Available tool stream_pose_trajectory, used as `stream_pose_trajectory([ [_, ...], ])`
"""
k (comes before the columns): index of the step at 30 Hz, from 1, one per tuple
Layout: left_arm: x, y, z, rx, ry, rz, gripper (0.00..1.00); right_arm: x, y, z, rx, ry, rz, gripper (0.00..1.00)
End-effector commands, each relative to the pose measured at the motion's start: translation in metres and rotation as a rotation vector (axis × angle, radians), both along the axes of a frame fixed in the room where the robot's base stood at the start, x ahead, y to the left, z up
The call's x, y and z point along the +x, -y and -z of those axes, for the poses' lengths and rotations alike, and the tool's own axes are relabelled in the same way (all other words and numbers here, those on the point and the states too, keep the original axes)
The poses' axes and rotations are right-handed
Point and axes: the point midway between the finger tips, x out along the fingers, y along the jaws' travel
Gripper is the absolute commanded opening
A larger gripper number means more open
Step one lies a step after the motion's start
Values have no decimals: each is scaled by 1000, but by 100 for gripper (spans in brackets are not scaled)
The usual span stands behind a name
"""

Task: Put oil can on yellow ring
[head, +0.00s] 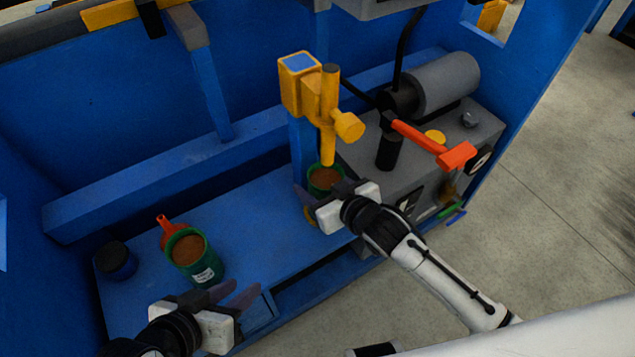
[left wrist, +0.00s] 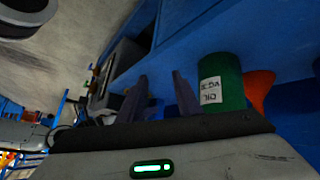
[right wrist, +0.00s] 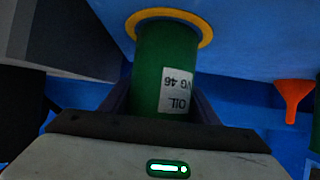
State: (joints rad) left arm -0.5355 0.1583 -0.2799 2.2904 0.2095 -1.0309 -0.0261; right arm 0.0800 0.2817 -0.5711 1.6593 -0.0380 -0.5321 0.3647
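A green oil can (right wrist: 150,60) with a brown top (head: 325,177) stands upright in front of the yellow dispenser post. A yellow ring (right wrist: 207,32) shows around the base of this can in the right wrist view. Whether the base rests on the ring or hovers just over it is hard to tell. My right gripper (head: 325,197) has its fingers on both sides of the can, with no gap visible. A second green can (head: 206,270) labelled OIL stands at the left of the blue bench. My left gripper (head: 238,293) is open and empty, to its right.
A red funnel (head: 170,232) and a dark blue pot (head: 116,260) stand beside the second can. The yellow post (head: 328,110) rises close behind the held can. A grey machine (head: 440,140) with a red lever (head: 430,143) is at the right. The bench middle (head: 260,215) is clear.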

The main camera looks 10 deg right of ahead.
Motion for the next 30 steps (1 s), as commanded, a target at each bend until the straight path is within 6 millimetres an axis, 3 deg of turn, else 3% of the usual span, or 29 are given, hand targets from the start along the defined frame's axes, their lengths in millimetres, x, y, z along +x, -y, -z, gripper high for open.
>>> stream_pose_trajectory([
  [3,0,0,0,0,1,0,31,0,0,0,0,0,0,72],
  [14,0,0,-3,2,2,-1,31,-1,1,-5,0,0,0,72],
  [30,-6,-22,-20,-3,73,-116,31,-84,34,-54,0,-2,0,72],
])
